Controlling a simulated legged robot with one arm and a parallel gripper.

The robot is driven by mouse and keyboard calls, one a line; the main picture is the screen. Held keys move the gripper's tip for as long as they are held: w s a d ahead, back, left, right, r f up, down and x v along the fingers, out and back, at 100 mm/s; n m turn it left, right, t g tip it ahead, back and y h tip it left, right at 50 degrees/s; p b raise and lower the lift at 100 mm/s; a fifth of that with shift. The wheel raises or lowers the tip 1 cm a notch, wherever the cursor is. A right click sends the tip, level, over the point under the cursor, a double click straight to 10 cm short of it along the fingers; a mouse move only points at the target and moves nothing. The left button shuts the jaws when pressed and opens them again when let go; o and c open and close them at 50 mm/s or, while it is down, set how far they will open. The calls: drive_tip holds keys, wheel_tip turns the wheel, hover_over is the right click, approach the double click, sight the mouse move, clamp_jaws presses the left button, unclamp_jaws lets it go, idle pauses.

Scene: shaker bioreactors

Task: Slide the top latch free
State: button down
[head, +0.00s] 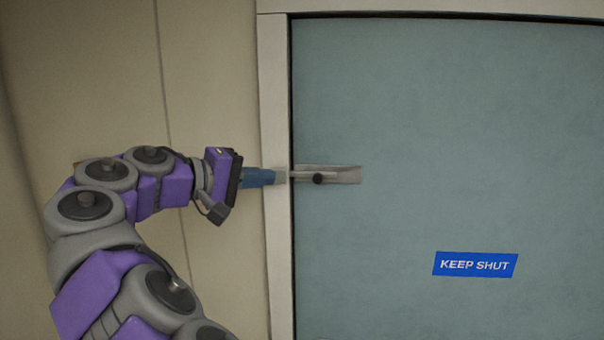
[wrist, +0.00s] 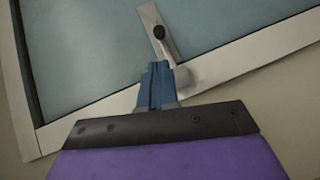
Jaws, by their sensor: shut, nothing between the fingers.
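One latch shows, a metal plate (head: 347,175) on the teal door (head: 450,110) near its left edge, with a thin bolt and a black knob (head: 318,179). The bolt reaches left across the door gap to the pale frame. In the wrist view the knob (wrist: 159,32) lies straight beyond my fingers. My gripper (head: 275,177) comes in from the left, with its blue fingers in front of the frame. In the wrist view the gripper (wrist: 157,66) is shut and empty, its tips close to the bolt's frame end and apart from the knob. I cannot tell whether they touch anything.
The pale door frame (head: 276,260) runs upright beside the door. A blue "KEEP SHUT" sign (head: 475,265) is on the door at the lower right. A beige wall (head: 215,70) lies left of the frame. The space in front of the door is clear.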

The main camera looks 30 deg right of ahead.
sight(316, 177)
drive_tip(key=p+x, duration=0.1)
drive_tip(key=x, duration=0.8)
drive_tip(key=shift+d, duration=0.45)
drive_tip(key=shift+w+a, duration=0.25)
drive_tip(key=shift+a, duration=0.55)
drive_tip(key=s+d, duration=0.2)
drive_tip(key=d, duration=0.2)
drive_tip(key=shift+s+d+b, duration=0.1)
drive_tip(key=shift+s+b, duration=0.3)
drive_tip(key=shift+w+a, duration=0.15)
drive_tip(key=shift+a, duration=0.1)
